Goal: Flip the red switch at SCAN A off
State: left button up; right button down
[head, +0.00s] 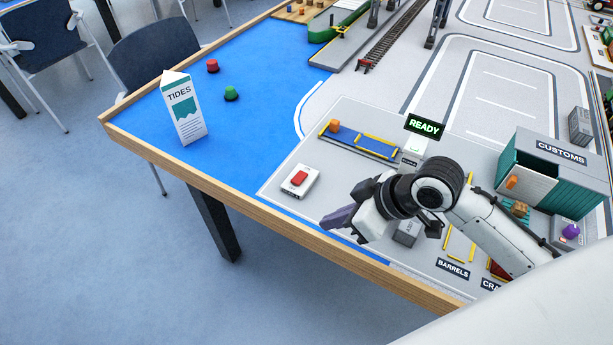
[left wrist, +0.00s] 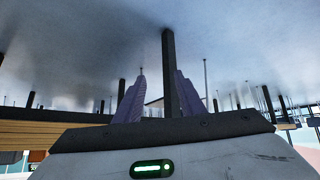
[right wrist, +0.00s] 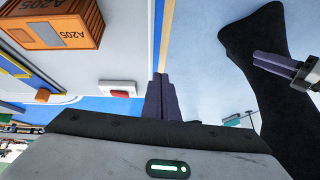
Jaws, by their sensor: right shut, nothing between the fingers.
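The red switch (head: 300,177) sits on a small white box (head: 296,190) near the table's front edge. The red switch also shows in the right wrist view (right wrist: 121,93), left of the fingers. Which way its rocker is tipped is too small to tell. My right gripper (head: 338,219) is shut and empty, apart from the switch, to its right and nearer the front edge. Its closed purple fingers show in the right wrist view (right wrist: 160,97). My left gripper (left wrist: 158,98) is outside the head view; its fingers stand apart, with nothing between them.
A blue conveyor with an orange block (head: 335,126) lies behind the switch, beside a lit READY sign (head: 424,126). A TIDES carton (head: 185,110) stands at the left. An orange A205 container (right wrist: 55,25) shows in the right wrist view.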

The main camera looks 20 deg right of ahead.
jog(key=t+y, duration=0.1)
jog(key=y, duration=0.1)
send_near(294, 181)
jog(key=w+a+f, duration=0.2)
jog(key=a, duration=0.1)
jog(key=shift+w, duration=0.35)
pick_arm(q)
jog(key=shift+w+r, duration=0.25)
jog(key=shift+r, duration=0.1)
pick_arm(e)
jog(key=shift+s+f, duration=0.1)
jog(key=shift+f, duration=0.75)
